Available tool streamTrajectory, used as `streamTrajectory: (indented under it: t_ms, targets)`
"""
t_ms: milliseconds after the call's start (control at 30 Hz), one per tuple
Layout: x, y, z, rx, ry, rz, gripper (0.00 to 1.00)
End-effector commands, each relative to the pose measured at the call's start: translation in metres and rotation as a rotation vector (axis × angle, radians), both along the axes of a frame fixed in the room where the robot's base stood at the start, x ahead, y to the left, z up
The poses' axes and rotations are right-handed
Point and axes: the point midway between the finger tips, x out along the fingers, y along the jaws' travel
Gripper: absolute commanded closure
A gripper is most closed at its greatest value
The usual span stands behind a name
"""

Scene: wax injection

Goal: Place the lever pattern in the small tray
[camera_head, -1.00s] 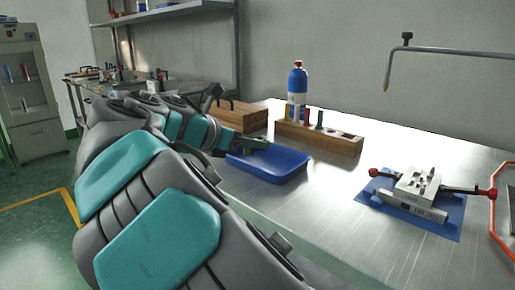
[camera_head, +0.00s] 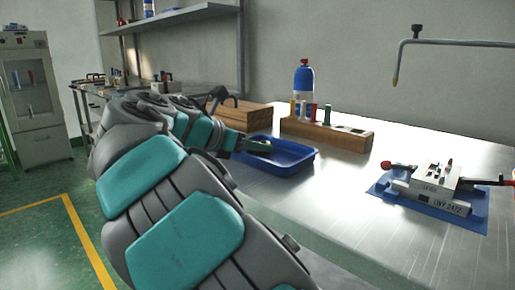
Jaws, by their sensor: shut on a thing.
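My gripper (camera_head: 244,144) is at the end of my arm, over the left part of the small blue tray (camera_head: 299,168). It is shut on a small dark green piece, which appears to be the lever pattern (camera_head: 260,146). The piece shows above the tray's inside, near its back left. I cannot tell whether it touches the tray floor. The fingers are small and partly hidden by my arm.
Behind the tray is a wooden rack (camera_head: 345,137) with coloured sticks and a blue bottle (camera_head: 303,82). Wooden boxes (camera_head: 245,116) stand back left. A white mould block (camera_head: 437,185) lies on a blue mat (camera_head: 468,219) at right. The table between is clear.

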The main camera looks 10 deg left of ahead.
Motion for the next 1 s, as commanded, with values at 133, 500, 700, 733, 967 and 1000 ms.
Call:
streamTrajectory:
  t_ms: [133, 500, 700, 733, 967, 1000]
  targets:
    - [0.000, 0.000, -0.002, -0.001, 0.000, 0.000, 0.57]
    - [0.000, 0.000, -0.003, -0.001, 0.000, 0.000, 0.32]
    - [0.000, 0.000, -0.001, 0.001, 0.000, 0.000, 0.32]
    - [-0.002, 0.002, 0.002, 0.001, -0.001, 0.001, 0.32]
    - [-0.034, 0.023, 0.020, -0.001, -0.002, 0.002, 0.32]
    - [-0.041, 0.028, 0.024, 0.002, -0.002, 0.003, 0.32]
